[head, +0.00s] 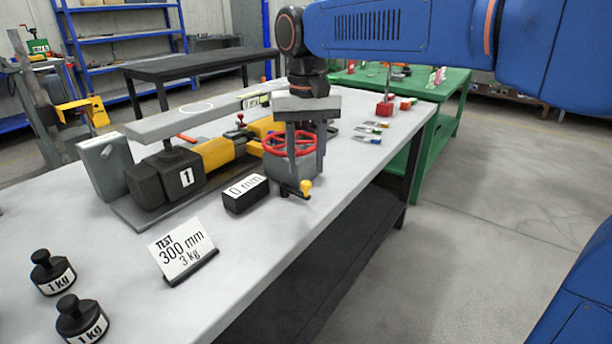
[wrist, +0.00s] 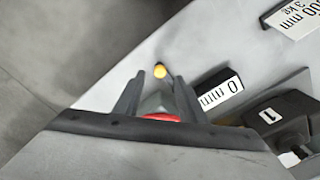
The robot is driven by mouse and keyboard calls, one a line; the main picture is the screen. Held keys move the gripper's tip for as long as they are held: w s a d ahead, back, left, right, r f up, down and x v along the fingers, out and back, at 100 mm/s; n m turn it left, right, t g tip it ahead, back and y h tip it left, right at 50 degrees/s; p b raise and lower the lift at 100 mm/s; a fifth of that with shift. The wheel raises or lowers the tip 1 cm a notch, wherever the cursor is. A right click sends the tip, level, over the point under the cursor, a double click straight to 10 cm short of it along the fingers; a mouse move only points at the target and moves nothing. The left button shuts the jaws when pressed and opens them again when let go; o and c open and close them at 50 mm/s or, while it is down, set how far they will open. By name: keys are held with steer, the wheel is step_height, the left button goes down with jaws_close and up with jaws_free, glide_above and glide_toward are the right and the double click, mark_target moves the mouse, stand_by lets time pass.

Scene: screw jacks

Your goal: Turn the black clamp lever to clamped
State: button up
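I cannot pick out the black clamp lever for certain in either view; my gripper and the red handwheel cover part of the jack. My gripper (head: 305,150) points down over the red handwheel (head: 278,144) and grey housing (head: 283,183) at the jack's near right end. Its two fingers stand apart, with no object seen held between them. In the wrist view the open fingers (wrist: 158,85) flank the grey housing, with a sliver of the red wheel (wrist: 162,117) showing. A small crank with a yellow knob (head: 306,187) sticks out beside the housing and shows beyond the fingertips in the wrist view (wrist: 160,71).
The jack's black block marked 1 (head: 187,177) lies to the left. A "0 mm" display (head: 245,193) stands close to the housing. A "TEST 300 mm 3 kg" card (head: 182,250) and two 1 kg weights (head: 52,274) stand nearer on the grey table (head: 240,260).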

mark_target(306, 182)
steer(key=shift+f, duration=2.05)
jaws_close()
